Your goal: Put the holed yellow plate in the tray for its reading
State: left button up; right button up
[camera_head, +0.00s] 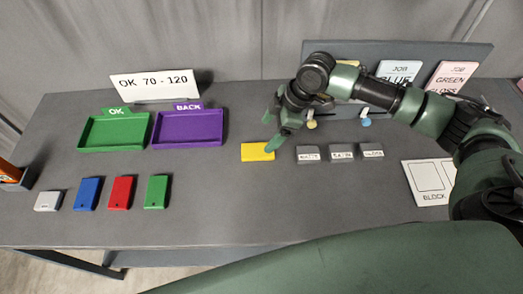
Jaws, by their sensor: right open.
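A yellow plate (254,153) lies flat near the middle of the grey table. I cannot make out a hole in it from here; a green fingertip covers part of its right end. My right gripper (267,135) is open. One finger is over or against the plate's right end and the other is farther back; I cannot tell if it touches. A green tray (80,147) labelled OK and a purple tray (155,143) labelled BACK stand at the back left. Both look empty. A sign (155,85) behind them reads "OK 70 - 120". My left gripper is not in view.
Blue (87,194), red (120,193) and green (157,192) plates lie front left, beside a small light-grey block (48,201). Three labelled grey blocks (340,153) sit right of the yellow plate. A white BLOCK card (430,180) lies right. The front middle is clear.

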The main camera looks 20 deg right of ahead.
aim_at(259, 150)
jog(key=shift+s+f+g, duration=0.3)
jog(key=shift+s, duration=0.3)
jog(key=shift+a+f, duration=0.15)
jog(key=shift+f, duration=0.2)
jog(key=p+x, duration=0.1)
jog(key=x, duration=0.1)
jog(key=p+x, duration=0.1)
jog(key=x, duration=0.1)
jog(key=w+p+x, duration=0.1)
jog(key=x, duration=0.1)
jog(key=shift+f, duration=0.4)
jog(key=shift+w, duration=0.1)
grip_shut()
jog(key=shift+r, duration=0.15)
